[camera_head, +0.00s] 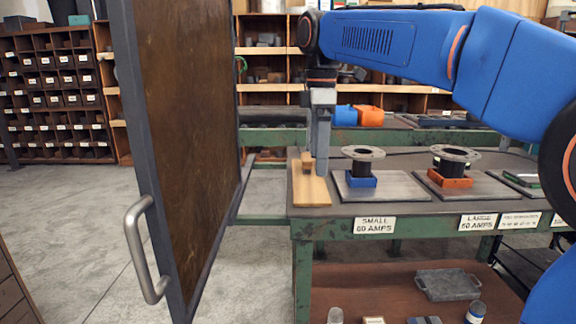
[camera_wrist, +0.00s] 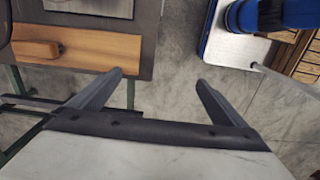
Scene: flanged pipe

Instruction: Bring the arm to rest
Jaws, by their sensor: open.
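My gripper (camera_head: 319,168) hangs downward from the blue arm, in front of the left end of the workbench. In the wrist view its two fingers (camera_wrist: 160,77) are spread apart, with only floor between them. It holds nothing. A wooden board (camera_head: 311,190) with a small wooden block (camera_head: 307,160) lies on the bench's left end. The board also shows at the upper left of the wrist view (camera_wrist: 110,47), to one side of the fingers.
A dark panel door (camera_head: 190,120) with a metal handle (camera_head: 145,250) stands close on the left. Two black flanged pipes sit in a blue holder (camera_head: 361,180) and an orange holder (camera_head: 449,181) on the bench (camera_head: 330,211). Items lie on the lower shelf (camera_head: 345,280). Floor at left is clear.

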